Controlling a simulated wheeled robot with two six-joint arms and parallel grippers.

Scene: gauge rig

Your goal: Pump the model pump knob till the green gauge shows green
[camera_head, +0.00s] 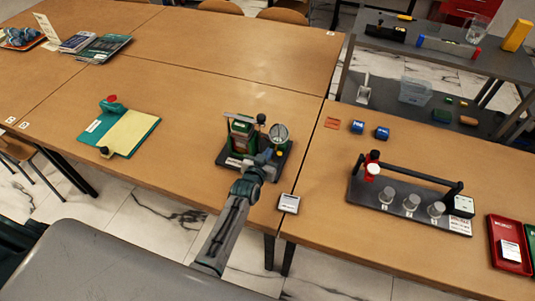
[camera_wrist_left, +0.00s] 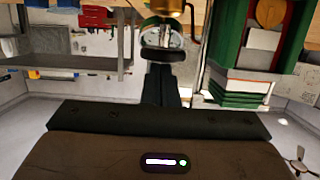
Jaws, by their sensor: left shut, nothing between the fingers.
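The model pump (camera_head: 241,135) is a green unit on a dark base plate (camera_head: 233,160) near the front edge of the middle table. A black ball knob (camera_head: 261,118) stands at its top right. A round gauge (camera_head: 279,133) with a pale dial stands to the right; its reading is too small to tell. My left gripper (camera_head: 267,158) is shut and empty, low in front of the pump and gauge. In the left wrist view its dark fingers (camera_wrist_left: 160,85) point at a rounded black part, with the green pump body (camera_wrist_left: 238,85) to the right. My right gripper is not in view.
A small white-faced card or device (camera_head: 288,203) lies right of the base plate. A green clipboard (camera_head: 130,132) lies to the left. A rack with grey cylinders (camera_head: 410,203) stands on the right table, near blue blocks (camera_head: 357,127). The table behind the pump is clear.

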